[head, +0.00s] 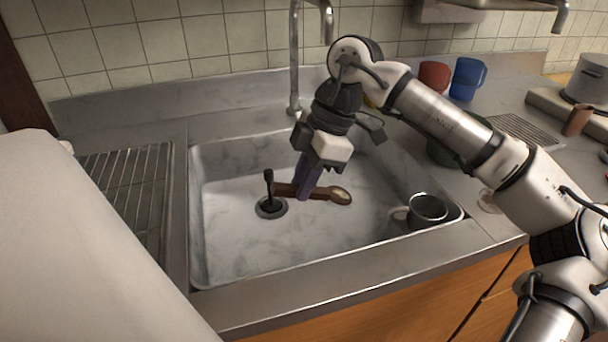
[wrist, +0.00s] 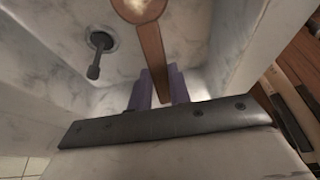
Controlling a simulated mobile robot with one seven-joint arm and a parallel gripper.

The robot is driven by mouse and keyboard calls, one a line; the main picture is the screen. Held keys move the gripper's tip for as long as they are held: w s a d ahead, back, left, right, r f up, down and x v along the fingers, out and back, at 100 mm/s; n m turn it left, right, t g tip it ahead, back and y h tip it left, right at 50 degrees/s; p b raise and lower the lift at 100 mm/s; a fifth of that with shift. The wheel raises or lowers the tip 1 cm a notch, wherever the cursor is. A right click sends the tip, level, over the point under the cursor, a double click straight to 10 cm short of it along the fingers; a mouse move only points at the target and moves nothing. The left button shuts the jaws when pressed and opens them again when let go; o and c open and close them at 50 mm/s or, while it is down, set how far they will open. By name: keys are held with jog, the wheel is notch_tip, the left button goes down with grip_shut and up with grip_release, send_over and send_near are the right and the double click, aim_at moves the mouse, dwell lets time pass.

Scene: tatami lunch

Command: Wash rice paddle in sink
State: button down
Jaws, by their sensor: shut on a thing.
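The rice paddle (head: 339,195) is a brown wooden utensil with a paler patch on its rounded head. It is low inside the sink (head: 240,262), near the drain plug (head: 270,205), lying roughly level. My gripper (head: 306,188) points down into the sink, its purple fingers shut on the paddle's handle. In the wrist view the paddle (wrist: 150,45) extends from between the fingers (wrist: 158,88) toward the top edge, where its head is cut off. I cannot tell whether the paddle touches the sink floor. The faucet (head: 294,60) stands behind the sink; no water is visible.
A grey mug (head: 428,207) sits in the sink's right front corner. A red mug (head: 434,77) and a blue mug (head: 466,78) stand on the counter behind. A wire rack (head: 128,190) is left of the sink. The sink's left part is clear.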

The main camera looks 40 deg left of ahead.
jog(key=shift+f+b, duration=3.85)
jog(key=shift+f, duration=2.15)
jog(key=shift+s+a, duration=0.1)
jog(key=shift+s+a, duration=0.25)
jog(key=shift+s, duration=0.15)
jog(key=shift+r+p, duration=5.4)
jog(key=shift+r, duration=1.85)
